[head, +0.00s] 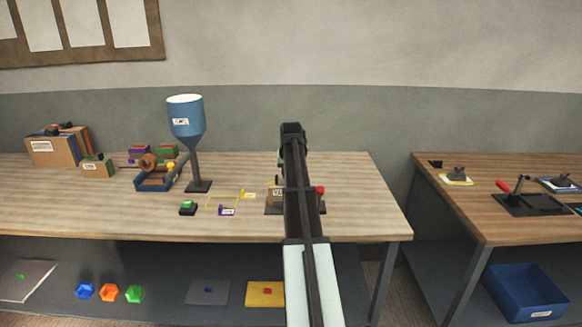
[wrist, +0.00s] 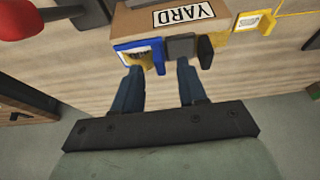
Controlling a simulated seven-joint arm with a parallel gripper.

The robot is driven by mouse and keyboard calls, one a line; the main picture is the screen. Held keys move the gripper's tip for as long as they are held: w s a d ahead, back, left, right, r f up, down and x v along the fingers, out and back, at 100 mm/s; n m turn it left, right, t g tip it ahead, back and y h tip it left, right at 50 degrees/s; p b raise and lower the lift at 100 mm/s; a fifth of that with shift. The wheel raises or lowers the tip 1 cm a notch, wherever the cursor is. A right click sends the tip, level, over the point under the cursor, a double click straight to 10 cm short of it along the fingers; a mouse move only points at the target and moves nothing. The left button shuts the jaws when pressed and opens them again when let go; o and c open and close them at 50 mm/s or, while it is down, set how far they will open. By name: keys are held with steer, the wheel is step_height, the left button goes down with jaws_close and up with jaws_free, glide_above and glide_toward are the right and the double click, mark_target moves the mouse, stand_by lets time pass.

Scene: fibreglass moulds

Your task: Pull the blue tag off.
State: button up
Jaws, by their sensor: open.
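The blue tag (wrist: 128,46), with a yellow and white printed face, is at the front of a brown block (wrist: 180,22) labelled YARD in the wrist view. A dark grey piece (wrist: 181,47) sits right beside it. My gripper (wrist: 160,72) is open with nothing between its fingers. Its left fingertip is just below the blue tag and its right one just below the grey piece; I cannot tell whether they touch. In the head view my arm hides most of the block (head: 274,196), the gripper and the tag.
A yellow piece with a white label (wrist: 250,21) is right of the block. A red knob (wrist: 32,18) is at upper left; it also shows in the head view (head: 320,190). A blue hopper (head: 186,118) stands left on the wooden bench (head: 355,190). The bench's right end is clear.

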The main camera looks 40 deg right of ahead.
steer(key=shift+w+d+f, duration=0.15)
steer(key=shift+f, duration=0.45)
jaws_close()
